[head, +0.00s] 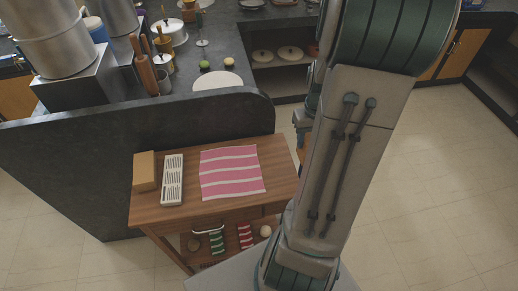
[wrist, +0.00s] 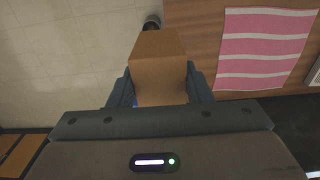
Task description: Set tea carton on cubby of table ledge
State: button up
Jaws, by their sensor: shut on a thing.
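My gripper (wrist: 160,88) is shut on a plain brown carton (wrist: 160,55), with one finger on each side of it, in the wrist view. The carton is beside the wooden table's edge, with tiled floor showing to its left. In the head view my arm hides most of the gripper and carton, at the right side of the wooden table (head: 282,172). Under the tabletop is an open lower space (head: 222,240) holding small striped items and round things. I cannot tell which opening is the cubby.
On the tabletop are a pink striped cloth (head: 231,172), a pale grater-like object (head: 172,180) and another tan box (head: 144,170). A dark counter (head: 150,124) with dishes and pots stands behind. Open tiled floor (head: 420,210) lies to the right.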

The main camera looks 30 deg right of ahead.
jog(key=shift+w+a+f+p, duration=0.25)
jog(key=shift+w+a+f, duration=0.75)
jog(key=shift+w+f, duration=0.6)
jog(key=shift+w+a+f+p, duration=0.2)
jog(key=shift+w+a+f, duration=0.9)
jog(key=shift+f, duration=0.7)
jog(key=shift+w+a+f+p, duration=0.25)
jog(key=shift+w+a+f, duration=0.6)
jog(key=shift+w+f, duration=0.8)
jog(key=shift+f, duration=0.1)
jog(key=shift+f, duration=0.1)
jog(key=o, duration=1)
